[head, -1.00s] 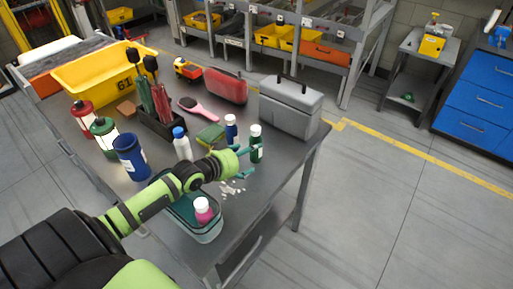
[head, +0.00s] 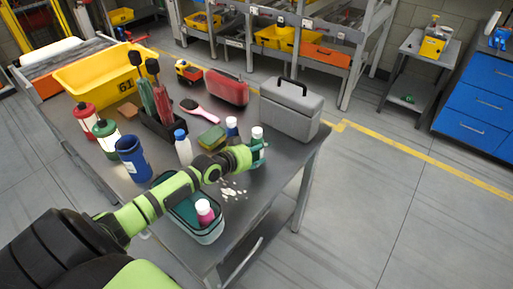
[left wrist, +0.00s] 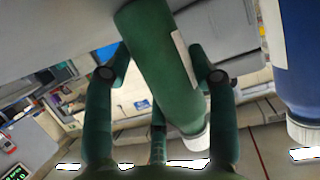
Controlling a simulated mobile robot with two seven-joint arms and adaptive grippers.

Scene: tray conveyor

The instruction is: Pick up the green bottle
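The green bottle (head: 257,154), with a white cap and pale label, stands on the metal table near its right edge. It also fills the middle of the left wrist view (left wrist: 165,65), tilted in that picture. My left gripper (head: 259,148) is at the bottle, with its fingers around it. In the left wrist view the bottle lies between the two side fingers (left wrist: 159,62), whose tips are very close to its sides; firm contact does not show. A third finger shows below it. My right gripper is out of view.
A blue bottle (head: 231,127) stands just behind left, also large in the left wrist view (left wrist: 293,55). A white bottle (head: 184,151) and green sponge (head: 212,137) are nearby. A grey toolbox (head: 290,110) is behind right. A teal-lined tub (head: 205,236) and white scraps (head: 233,190) lie in front.

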